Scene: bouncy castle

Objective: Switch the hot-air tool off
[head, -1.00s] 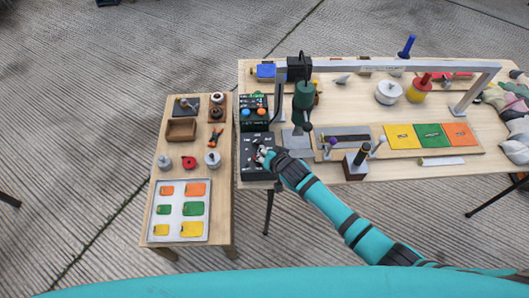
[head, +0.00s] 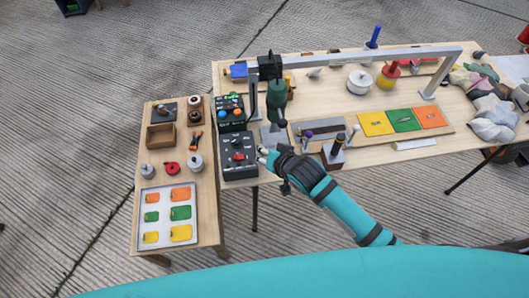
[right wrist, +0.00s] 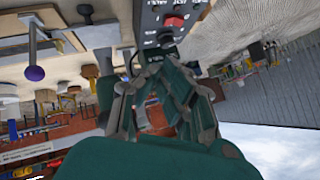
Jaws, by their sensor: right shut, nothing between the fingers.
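The hot-air tool (head: 277,99) is a dark green body hanging from a black carriage (head: 270,67) on a grey overhead rail. A black control box (head: 238,164) with a red knob (head: 238,156) stands at the table's left edge; the knob also shows in the right wrist view (right wrist: 174,21). Its printed markings are too small to read. A second black box (head: 230,112) with coloured buttons stands behind it. My right gripper (head: 263,154) is shut and empty, just right of the control box and apart from the knob. My left gripper is not in view.
A side table at left holds a white tray (head: 142,237) with coloured patches, a wooden box (head: 160,137) and small tools. Yellow, green and orange patches (head: 404,120) lie on a board at right. A dark-handled tool in a wooden block (head: 334,154) stands near my right forearm.

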